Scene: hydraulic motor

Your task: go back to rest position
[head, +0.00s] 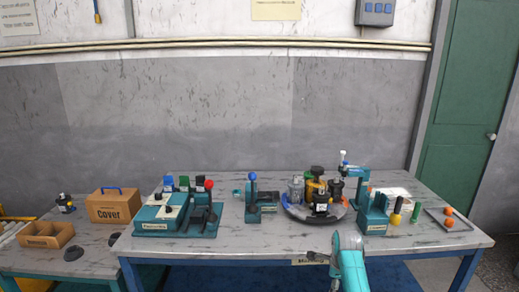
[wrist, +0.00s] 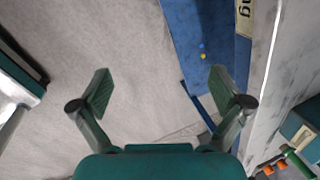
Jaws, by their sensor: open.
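My gripper (wrist: 158,92) is open and empty in the wrist view, its two green-padded fingers spread wide over the grey floor. In the head view my teal arm shows at the bottom, right of centre, at the front edge of the workbench (head: 260,247). The gripper's fingers are hard to make out there. In the wrist view the bench edge (wrist: 268,85) runs down the right side, apart from the fingers.
On the bench stand a teal fixture (head: 172,222), a small blue-handled press (head: 253,197), a round turntable (head: 300,213) with several motor parts, and a teal stand (head: 374,213). A side table holds a cover box (head: 112,205). A tray (head: 447,219) carries orange parts.

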